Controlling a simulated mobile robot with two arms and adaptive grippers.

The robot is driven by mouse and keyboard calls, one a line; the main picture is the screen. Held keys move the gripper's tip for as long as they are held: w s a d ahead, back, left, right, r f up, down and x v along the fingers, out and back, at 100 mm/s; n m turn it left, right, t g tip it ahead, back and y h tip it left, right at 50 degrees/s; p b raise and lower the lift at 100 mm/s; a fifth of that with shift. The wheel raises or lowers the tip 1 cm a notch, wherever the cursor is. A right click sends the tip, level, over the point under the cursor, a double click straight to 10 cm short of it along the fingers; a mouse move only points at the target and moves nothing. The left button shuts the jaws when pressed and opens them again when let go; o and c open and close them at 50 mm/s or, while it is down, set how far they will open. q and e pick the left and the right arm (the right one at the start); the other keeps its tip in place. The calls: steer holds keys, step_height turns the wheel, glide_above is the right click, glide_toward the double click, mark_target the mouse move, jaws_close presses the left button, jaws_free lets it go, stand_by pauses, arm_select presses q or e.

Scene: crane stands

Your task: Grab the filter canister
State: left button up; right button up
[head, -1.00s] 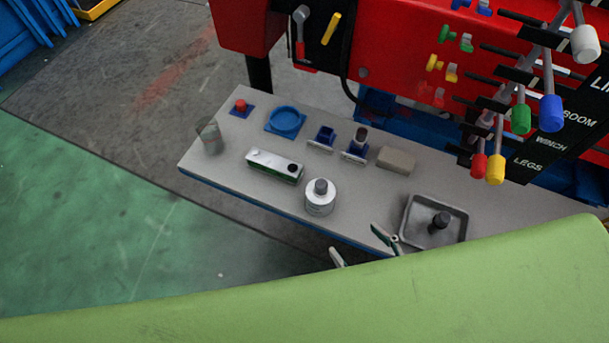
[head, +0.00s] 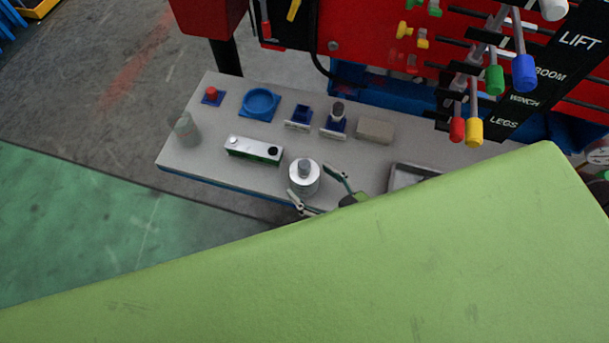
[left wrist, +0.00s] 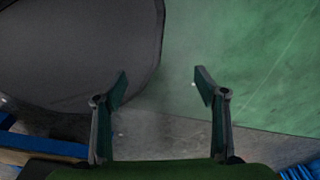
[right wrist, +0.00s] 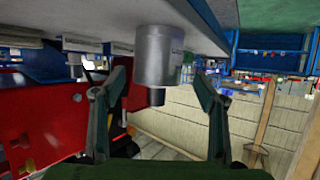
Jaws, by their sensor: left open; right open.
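The filter canister, a silver cylinder with a dark knob on top (head: 304,181), stands upright near the front edge of the grey table. My right gripper (head: 313,184) is open, with its fingertips on the near and right sides of the canister. In the right wrist view the canister (right wrist: 158,57) shows upside down between the open fingers (right wrist: 162,82), with gaps at both sides. How deep it sits between them I cannot tell. My left gripper (left wrist: 160,75) is open and empty over the floor in the left wrist view; the head view does not show it.
The grey table (head: 215,115) also bears a white-and-green box (head: 253,150), a blue dish (head: 261,103), a red button (head: 212,93), a clear glass (head: 187,130), a tan block (head: 375,130) and a partly hidden metal tray (head: 405,174). Coloured crane levers (head: 494,80) hang at right.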

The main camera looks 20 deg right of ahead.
mark_target(308, 177)
steer(key=x, duration=0.4)
steer(key=shift+d+r, duration=0.1)
steer(key=shift+d, duration=0.1)
steer(key=shift+w+a, duration=0.1)
steer(key=shift+w, duration=0.1)
steer(key=c, duration=1.4)
arm_select(q)
steer(key=shift+s+a+r, duration=0.15)
steer(key=shift+s+a, duration=0.05)
steer(key=shift+s, duration=0.25)
steer(key=shift+s+a+r, duration=0.15)
steer(key=shift+s, duration=0.3)
arm_select(e)
steer(key=shift+c, duration=0.9)
